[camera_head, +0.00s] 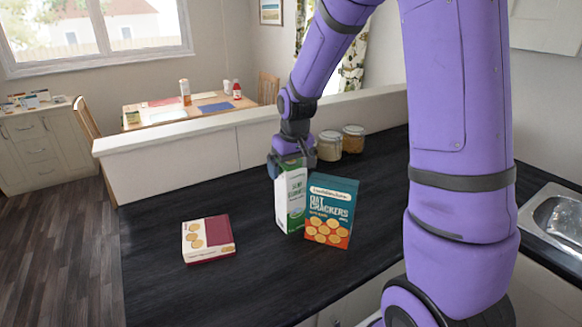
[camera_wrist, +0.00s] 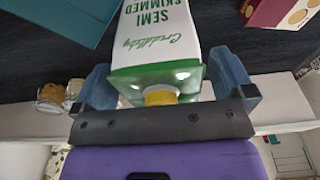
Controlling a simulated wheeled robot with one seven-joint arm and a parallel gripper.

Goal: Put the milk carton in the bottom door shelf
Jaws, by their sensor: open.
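The milk carton (camera_head: 291,200), white and green, stands upright on the dark counter, partly behind the oat crackers box. In the wrist view the carton (camera_wrist: 158,35) reads "semi skimmed" and shows its green top and yellow cap. My gripper (camera_head: 291,162) is at the top of the carton. In the wrist view my gripper (camera_wrist: 168,88) is open, with one blue finger on each side of the carton's top and some gap visible at the right finger. The bottom door shelf is not in view.
The oat crackers box (camera_head: 330,211) stands close to the carton on its right. A red and cream box (camera_head: 208,239) lies to the left. Two jars (camera_head: 341,142) stand behind, near the low wall (camera_head: 200,150). A sink (camera_head: 556,215) is at the right.

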